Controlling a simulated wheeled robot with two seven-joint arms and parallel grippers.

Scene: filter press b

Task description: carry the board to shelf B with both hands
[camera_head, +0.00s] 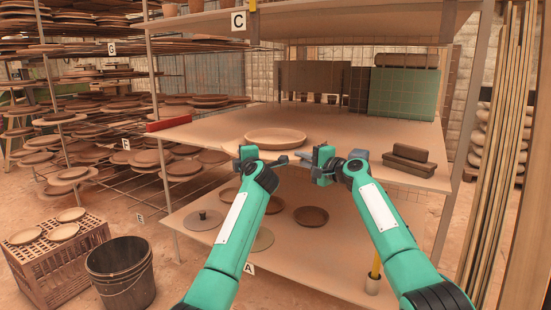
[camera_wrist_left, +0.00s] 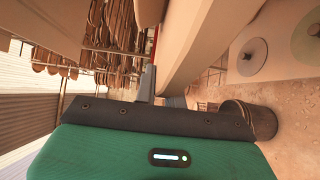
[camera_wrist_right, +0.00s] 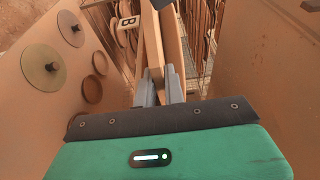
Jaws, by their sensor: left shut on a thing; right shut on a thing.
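The board is a pale tan plank much like the shelf in colour; its edge shows between the right fingers in the right wrist view (camera_wrist_right: 154,50). My right gripper (camera_head: 325,160) is shut on that edge. My left gripper (camera_head: 248,153) is shut on the board's near edge, left of the right one; the contact is mostly hidden. A wide shallow plate (camera_head: 275,138) lies just behind the grippers. The middle shelf (camera_head: 400,140) spreads around it, and I cannot tell clearly where board ends and shelf begins.
Dark bricks (camera_head: 408,158) sit at the shelf's right, a red block (camera_head: 168,123) at its left. Green and dark panels (camera_head: 403,93) stand behind. Shelf C (camera_head: 330,22) is overhead; lower shelf A (camera_head: 335,270) holds bowls. A bucket (camera_head: 120,270) stands on the floor.

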